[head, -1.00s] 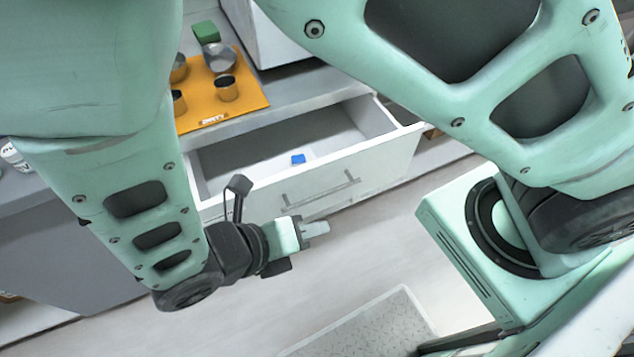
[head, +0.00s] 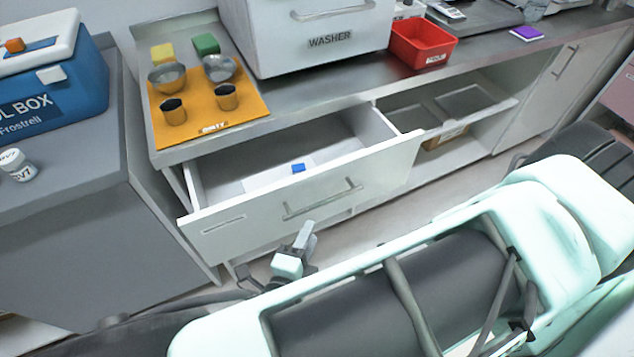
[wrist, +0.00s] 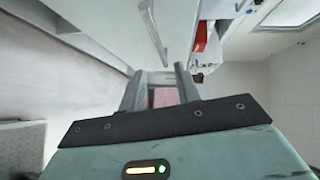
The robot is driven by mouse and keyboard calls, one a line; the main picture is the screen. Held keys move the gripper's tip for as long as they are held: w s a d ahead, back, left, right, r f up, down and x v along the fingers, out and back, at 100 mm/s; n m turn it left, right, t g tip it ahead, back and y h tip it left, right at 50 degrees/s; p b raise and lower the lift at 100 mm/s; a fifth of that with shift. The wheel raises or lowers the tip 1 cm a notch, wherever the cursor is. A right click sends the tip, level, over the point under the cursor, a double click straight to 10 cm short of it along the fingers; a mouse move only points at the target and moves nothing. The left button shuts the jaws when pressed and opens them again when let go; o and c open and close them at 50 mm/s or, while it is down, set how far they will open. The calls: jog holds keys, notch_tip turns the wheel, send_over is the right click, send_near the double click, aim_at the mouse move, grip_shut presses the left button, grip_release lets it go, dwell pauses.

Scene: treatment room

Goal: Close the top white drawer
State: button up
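The top white drawer (head: 385,168) is pulled open below the counter, with a small blue block (head: 298,168) inside. Its front carries a grey bar handle (head: 322,200). My gripper (head: 306,232) is just in front of and below the drawer front in the head view, pointing up towards it. I cannot tell whether it touches. In the wrist view my gripper (wrist: 160,80) has its two fingers apart with nothing between them. A white panel with a bar handle (wrist: 152,30) lies above the fingers there.
An orange mat (head: 205,128) with cups and bowls lies on the counter above the drawer. The washer (head: 300,45) and a red bin (head: 420,45) stand further right. A grey cabinet (head: 80,235) stands left of the drawer. Open shelving (head: 465,150) is to the right.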

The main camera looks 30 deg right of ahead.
aim_at(325, 201)
jog(key=p+x, duration=0.2)
jog(key=x, duration=0.8)
jog(key=shift+w+d+f, duration=0.1)
jog(key=shift+w+d, duration=0.15)
jog(key=shift+d, duration=0.05)
grip_shut()
